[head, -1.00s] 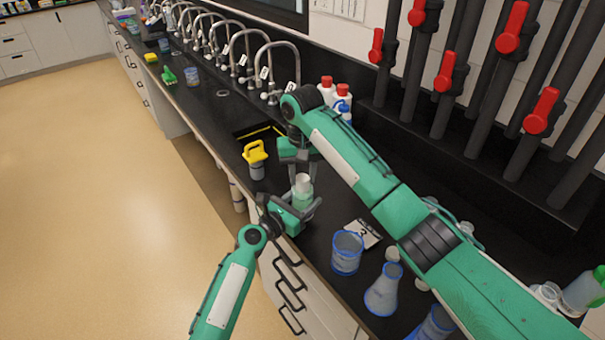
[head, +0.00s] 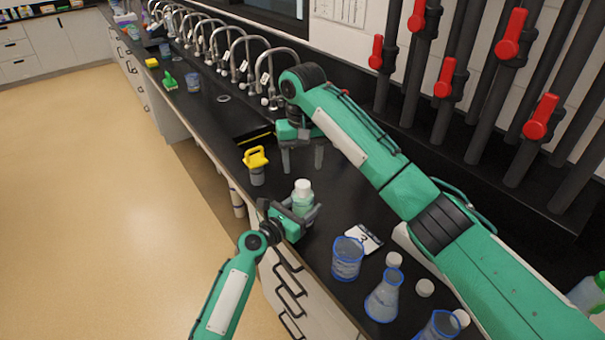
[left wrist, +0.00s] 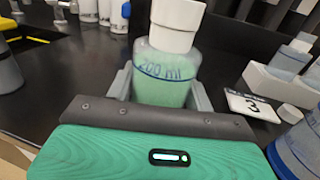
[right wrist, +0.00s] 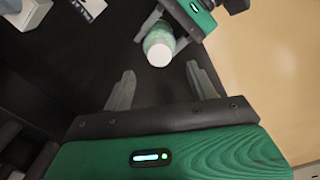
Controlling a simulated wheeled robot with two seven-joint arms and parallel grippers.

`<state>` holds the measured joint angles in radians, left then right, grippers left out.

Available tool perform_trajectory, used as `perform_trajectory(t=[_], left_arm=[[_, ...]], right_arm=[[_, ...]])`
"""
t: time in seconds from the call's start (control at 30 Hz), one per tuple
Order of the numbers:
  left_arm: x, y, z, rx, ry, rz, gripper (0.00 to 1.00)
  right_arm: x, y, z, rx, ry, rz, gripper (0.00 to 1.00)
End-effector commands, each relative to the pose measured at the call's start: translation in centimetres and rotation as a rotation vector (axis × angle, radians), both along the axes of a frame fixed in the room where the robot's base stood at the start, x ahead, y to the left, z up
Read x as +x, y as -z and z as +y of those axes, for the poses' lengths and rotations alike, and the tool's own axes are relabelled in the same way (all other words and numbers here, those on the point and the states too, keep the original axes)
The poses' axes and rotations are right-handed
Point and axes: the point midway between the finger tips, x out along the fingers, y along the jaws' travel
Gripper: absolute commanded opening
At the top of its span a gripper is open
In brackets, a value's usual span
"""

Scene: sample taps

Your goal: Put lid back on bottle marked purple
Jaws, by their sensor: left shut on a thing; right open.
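A bottle of pale green liquid (head: 302,203) stands upright near the counter's front edge, with a white lid (head: 303,186) on its mouth. In the left wrist view the bottle (left wrist: 163,85) reads "200 ml" and the lid (left wrist: 176,22) sits on top; I cannot tell how tightly. No purple mark shows. My left gripper (head: 303,214) is shut around the bottle's body. My right gripper (head: 303,168) is open and empty, behind and above the bottle. In the right wrist view the lid (right wrist: 160,54) lies beyond its spread fingers (right wrist: 160,88), apart from them.
A yellow-handled tool (head: 256,162) stands left of the bottle. A blue-rimmed beaker (head: 347,258), a flask (head: 384,297), a number card (head: 362,238) and loose white caps (head: 424,287) are to the right. Taps (head: 279,70) line the back. Red-handled pipes rise behind.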

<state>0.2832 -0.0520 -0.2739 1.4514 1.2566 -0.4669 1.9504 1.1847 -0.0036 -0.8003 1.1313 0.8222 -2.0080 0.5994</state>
Motion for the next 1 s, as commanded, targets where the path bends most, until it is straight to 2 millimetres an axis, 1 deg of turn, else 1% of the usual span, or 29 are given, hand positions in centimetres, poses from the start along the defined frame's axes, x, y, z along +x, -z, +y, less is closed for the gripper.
perform_trajectory(t=[0.03,0.1,0.3,0.47,0.77,0.8,0.87,0.9,0.93,1.0], left_arm=[[0.0,0.0,0.0,0.0,0.0,0.0,0.0],[0.0,0.0,0.0,0.0,0.0,0.0,0.0],[0.0,0.0,0.0,0.0,0.0,0.0,0.0],[0.0,0.0,0.0,0.0,0.0,0.0,0.0],[0.0,0.0,0.0,0.0,0.0,0.0,0.0],[0.0,0.0,0.0,0.0,0.0,0.0,0.56],[0.0,0.0,0.0,0.0,0.0,0.0,0.68],[0.0,0.0,0.0,0.0,0.0,0.0,0.76],[0.0,0.0,0.0,0.0,0.0,0.0,0.78],[0.0,0.0,0.0,0.0,0.0,0.0,0.78]], right_arm=[[0.1,-1.2,-0.1,-0.003,0.001,-0.006,0.58],[0.1,-2.4,-0.1,-0.002,0.0,-0.005,0.58],[0.1,-4.9,-0.1,-0.001,0.001,-0.002,0.58],[0.0,-5.8,0.0,0.0,0.002,0.0,0.58],[0.0,-6.0,0.0,0.0,0.001,0.001,0.58],[0.0,-6.0,0.0,0.0,0.001,0.001,0.58],[0.0,-6.0,0.0,0.0,0.001,0.001,0.58],[0.0,-6.0,0.0,0.0,0.001,0.001,0.58],[0.0,-6.0,0.0,0.0,0.001,0.001,0.58],[0.0,-6.0,0.0,0.0,0.001,0.001,0.58]])
